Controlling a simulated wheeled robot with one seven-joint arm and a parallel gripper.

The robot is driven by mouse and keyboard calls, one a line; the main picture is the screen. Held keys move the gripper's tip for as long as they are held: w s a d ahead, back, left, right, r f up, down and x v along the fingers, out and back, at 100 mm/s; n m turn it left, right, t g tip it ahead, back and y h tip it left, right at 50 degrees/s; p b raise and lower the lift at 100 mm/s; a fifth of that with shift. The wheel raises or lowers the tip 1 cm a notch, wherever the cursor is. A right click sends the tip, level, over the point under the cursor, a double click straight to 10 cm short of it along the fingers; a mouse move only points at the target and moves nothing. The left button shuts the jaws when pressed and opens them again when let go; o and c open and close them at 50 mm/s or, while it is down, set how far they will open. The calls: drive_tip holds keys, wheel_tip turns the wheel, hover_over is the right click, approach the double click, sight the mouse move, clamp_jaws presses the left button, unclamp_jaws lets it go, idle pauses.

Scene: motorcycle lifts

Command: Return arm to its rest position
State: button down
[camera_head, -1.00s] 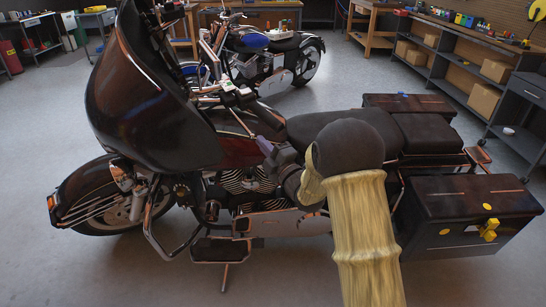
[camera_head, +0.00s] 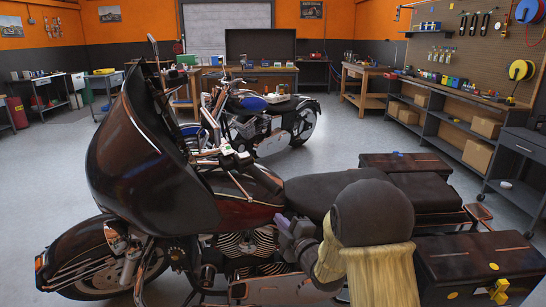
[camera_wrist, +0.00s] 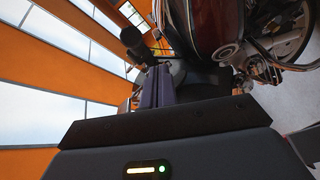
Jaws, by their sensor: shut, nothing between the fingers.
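My arm, in a yellowish sleeve with a dark joint, reaches up from the bottom right in the head view. My gripper (camera_head: 293,228) is in front of the dark red touring motorcycle (camera_head: 258,187), by its engine and below the seat. In the wrist view my gripper (camera_wrist: 158,85) shows its two fingers together, with nothing between them. The motorcycle's tank side (camera_wrist: 216,25) appears at the upper right of the wrist view. Whether the gripper touches the motorcycle cannot be told.
A blue motorcycle (camera_head: 262,115) stands behind. A saddlebag (camera_head: 478,262) is right of my arm. A workbench (camera_head: 450,105) and a grey cart (camera_head: 520,160) line the right side. Floor (camera_head: 345,145) between the motorcycles and the benches is clear.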

drive_tip(key=s+d+f+m+g+h, duration=0.6)
drive_tip(key=s+d+m+h, duration=0.2)
drive_tip(key=s+d+m, duration=0.25)
drive_tip(key=s+d+f+m+g+h, duration=0.1)
drive_tip(key=s+m+g, duration=0.35)
drive_tip(key=s, duration=0.55)
drive_tip(key=s+d+f+m+g, duration=0.25)
drive_tip(key=s+m, duration=0.25)
drive_tip(key=s, duration=0.4)
wheel_tip(320, 180, up, 26)
drive_tip(key=p, duration=2.5)
drive_tip(key=shift+w+a+f, duration=0.15)
drive_tip(key=shift+a+f, duration=0.05)
drive_tip(key=shift+a, duration=0.2)
drive_tip(key=shift+f, duration=0.1)
